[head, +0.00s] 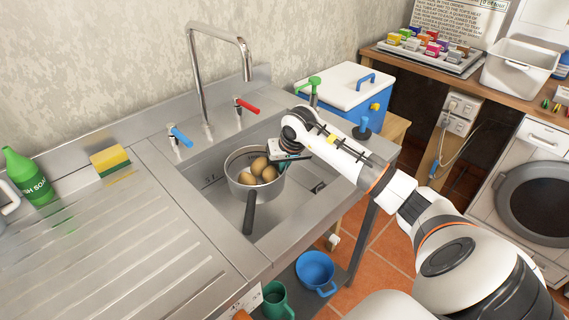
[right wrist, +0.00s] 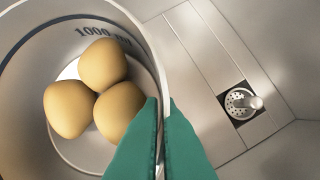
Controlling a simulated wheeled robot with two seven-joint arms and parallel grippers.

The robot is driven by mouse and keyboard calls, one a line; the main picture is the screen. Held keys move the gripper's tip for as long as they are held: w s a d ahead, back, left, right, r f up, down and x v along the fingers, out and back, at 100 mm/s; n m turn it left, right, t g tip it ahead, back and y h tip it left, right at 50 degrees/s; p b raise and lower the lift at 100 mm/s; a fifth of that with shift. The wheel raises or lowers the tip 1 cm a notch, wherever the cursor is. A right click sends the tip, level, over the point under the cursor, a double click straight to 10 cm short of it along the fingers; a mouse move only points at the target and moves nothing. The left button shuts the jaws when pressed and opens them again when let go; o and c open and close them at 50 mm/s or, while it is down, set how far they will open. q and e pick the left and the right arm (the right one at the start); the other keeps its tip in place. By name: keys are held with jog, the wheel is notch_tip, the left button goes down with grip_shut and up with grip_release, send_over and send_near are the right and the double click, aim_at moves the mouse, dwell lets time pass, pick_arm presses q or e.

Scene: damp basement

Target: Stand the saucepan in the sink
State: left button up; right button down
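The saucepan (head: 240,190) is grey metal with a dark handle (head: 250,212) pointing toward the front of the sink. Several round tan-brown things, eggs or potatoes (head: 259,166), lie in it; three show in the right wrist view (right wrist: 103,64). The saucepan is upright within the outline of the steel sink basin (head: 290,215); I cannot tell whether its base touches the floor. My right gripper (head: 284,162) is at its right rim. In the right wrist view its teal fingers (right wrist: 161,125) close on the pan wall, one inside and one outside. My left gripper is not in view.
The drain (right wrist: 242,102) is right of the saucepan. A tall tap (head: 202,80) with blue and red levers stands behind the basin. Left are a sponge (head: 110,160), green soap bottle (head: 28,176) and bare drainboard (head: 120,240). A blue cool box (head: 345,85) stands right.

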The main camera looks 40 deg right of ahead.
jog(key=c, duration=1.6)
grip_release()
jog(key=shift+c, duration=0.2)
jog(key=shift+r+p, duration=0.3)
jog(key=shift+p, duration=0.1)
jog(key=shift+r+p, duration=0.45)
jog(key=b+v, duration=0.1)
jog(key=v, duration=1)
jog(key=shift+s+r+b, duration=0.2)
jog(key=shift+s+b, duration=0.1)
jog(key=shift+b, duration=0.05)
